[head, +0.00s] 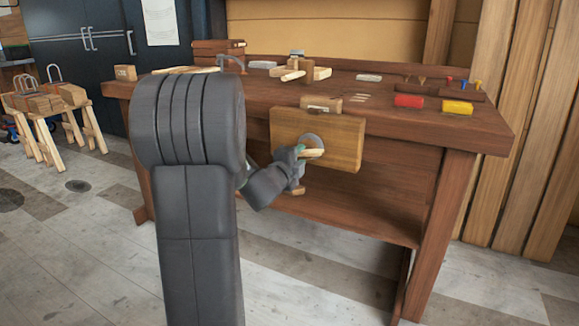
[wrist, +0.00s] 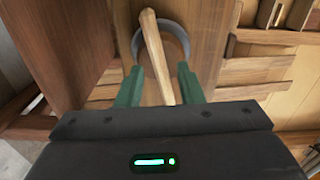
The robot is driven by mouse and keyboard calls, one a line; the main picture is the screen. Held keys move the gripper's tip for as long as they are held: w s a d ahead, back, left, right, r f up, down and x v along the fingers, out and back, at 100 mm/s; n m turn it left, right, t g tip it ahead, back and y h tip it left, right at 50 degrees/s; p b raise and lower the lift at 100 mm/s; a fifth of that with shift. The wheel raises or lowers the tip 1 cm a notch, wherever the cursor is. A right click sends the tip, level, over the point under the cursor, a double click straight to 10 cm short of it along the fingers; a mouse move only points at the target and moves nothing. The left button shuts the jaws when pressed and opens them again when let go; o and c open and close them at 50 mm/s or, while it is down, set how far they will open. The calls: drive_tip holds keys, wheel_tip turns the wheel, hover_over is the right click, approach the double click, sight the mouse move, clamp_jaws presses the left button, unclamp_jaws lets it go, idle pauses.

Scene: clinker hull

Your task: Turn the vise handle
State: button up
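The vise's wooden front jaw (head: 343,145) hangs on the front of the workbench, with a round grey metal plate (head: 313,139) at its middle. The vise handle (head: 311,153) is a pale wooden bar in front of that plate. In the wrist view the handle (wrist: 154,50) runs from top centre down toward my gripper, slightly tilted, across the grey ring (wrist: 181,36). My gripper (wrist: 160,70) has its two green fingers apart, one each side of the handle, with visible gaps. In the head view my gripper (head: 299,152) is at the handle, partly hidden by my arm.
The workbench top (head: 340,93) carries a red block (head: 409,101), a yellow block (head: 457,107) and several small tools. A sawhorse with wood pieces (head: 50,102) stands at the left. The floor right of my arm is clear.

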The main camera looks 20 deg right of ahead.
drive_tip(key=p+v, duration=0.1)
drive_tip(key=v, duration=1.2)
drive_tip(key=shift+p, duration=0.4)
drive_tip(key=shift+d, duration=0.1)
